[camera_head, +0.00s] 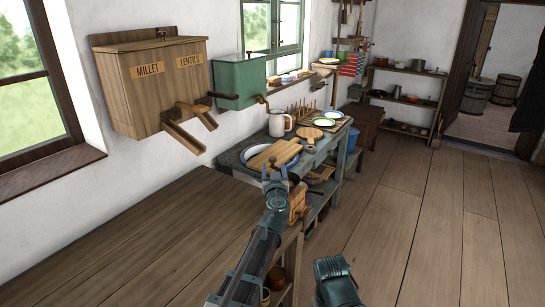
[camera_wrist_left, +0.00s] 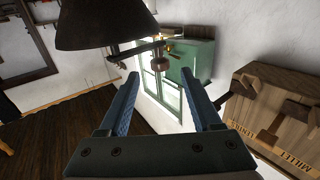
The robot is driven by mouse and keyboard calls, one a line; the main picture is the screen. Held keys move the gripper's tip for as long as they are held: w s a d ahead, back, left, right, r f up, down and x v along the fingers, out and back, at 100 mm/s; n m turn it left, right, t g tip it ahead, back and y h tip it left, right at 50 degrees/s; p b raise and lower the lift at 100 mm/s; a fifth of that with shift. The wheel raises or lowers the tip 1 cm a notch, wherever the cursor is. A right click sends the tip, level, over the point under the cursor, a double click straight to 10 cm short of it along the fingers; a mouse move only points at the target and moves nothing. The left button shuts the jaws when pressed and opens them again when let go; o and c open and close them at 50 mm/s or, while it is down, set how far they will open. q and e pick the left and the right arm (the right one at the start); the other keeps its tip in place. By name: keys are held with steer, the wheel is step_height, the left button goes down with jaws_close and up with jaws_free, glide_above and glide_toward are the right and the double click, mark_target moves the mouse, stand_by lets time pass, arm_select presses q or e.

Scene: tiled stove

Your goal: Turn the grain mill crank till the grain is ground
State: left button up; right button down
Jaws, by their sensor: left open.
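The grain mill shows in the head view as a wooden box (camera_head: 297,203) at the end of the near table, partly hidden behind my left gripper (camera_head: 274,168). In the left wrist view, which is turned over, a dark bowl-like hopper (camera_wrist_left: 105,25) hangs large at the top. Touch with the knob cannot be told. My right gripper's fingers are not seen.
A bare wooden table (camera_head: 130,240) runs along the left. A wooden millet and lentils box (camera_head: 155,90) and a green box (camera_head: 240,82) hang on the wall. A board (camera_head: 274,155), a mug (camera_head: 280,124) and plates stand on the bench beyond. The floor at right is clear.

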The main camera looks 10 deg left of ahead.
mark_target(273, 157)
arm_select(q)
steer(key=x, duration=0.9)
steer(key=shift+w, duration=0.25)
jaws_close()
stand_by(0.9)
